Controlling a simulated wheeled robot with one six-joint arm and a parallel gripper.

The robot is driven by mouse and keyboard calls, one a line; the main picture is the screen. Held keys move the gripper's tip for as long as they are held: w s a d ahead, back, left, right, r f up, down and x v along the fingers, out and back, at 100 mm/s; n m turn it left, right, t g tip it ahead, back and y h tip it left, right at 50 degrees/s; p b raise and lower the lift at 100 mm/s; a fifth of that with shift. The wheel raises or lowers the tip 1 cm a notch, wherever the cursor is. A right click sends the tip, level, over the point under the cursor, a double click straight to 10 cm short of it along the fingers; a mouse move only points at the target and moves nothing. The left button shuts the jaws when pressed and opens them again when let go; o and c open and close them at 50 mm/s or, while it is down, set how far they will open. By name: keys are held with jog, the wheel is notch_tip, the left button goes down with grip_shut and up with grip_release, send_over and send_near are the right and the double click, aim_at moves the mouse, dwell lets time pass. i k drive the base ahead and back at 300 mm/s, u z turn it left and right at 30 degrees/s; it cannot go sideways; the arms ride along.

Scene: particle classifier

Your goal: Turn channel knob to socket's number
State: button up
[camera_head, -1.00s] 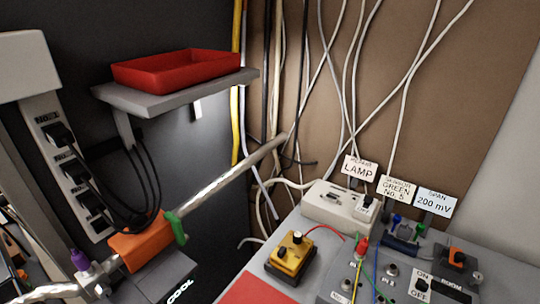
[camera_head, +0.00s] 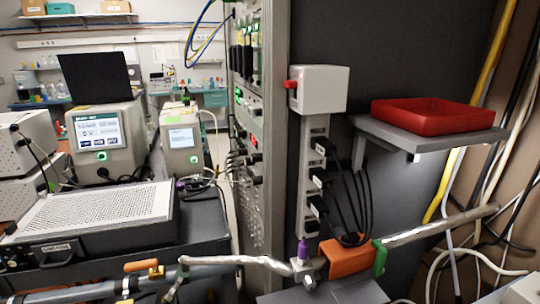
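A tall white socket strip (camera_head: 308,214) stands upright against the dark wall, with several black plugs and cables in it. Small number labels sit beside its sockets, but they are too small to read. A light grey box (camera_head: 322,89) with a red knob or switch (camera_head: 291,84) on its left side sits at the top of the strip. I cannot make out any knob marked as a channel knob in this view. My gripper is not in view.
A red tray (camera_head: 435,116) sits on a grey wall shelf (camera_head: 418,143). A silver pipe (camera_head: 436,228) with an orange block (camera_head: 347,259) crosses below. A display instrument (camera_head: 102,140) and a perforated-top unit (camera_head: 92,215) stand at left. An aisle lies behind them.

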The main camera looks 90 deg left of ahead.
aim_at(248, 161)
jog(key=z, duration=1.25)
jog(key=i, duration=0.6)
jog(key=u, duration=4.4)
jog(key=i, duration=0.5)
jog(key=z, duration=0.05)
jog(key=k, duration=0.5)
jog(key=u, duration=0.7)
jog(key=i, duration=0.6)
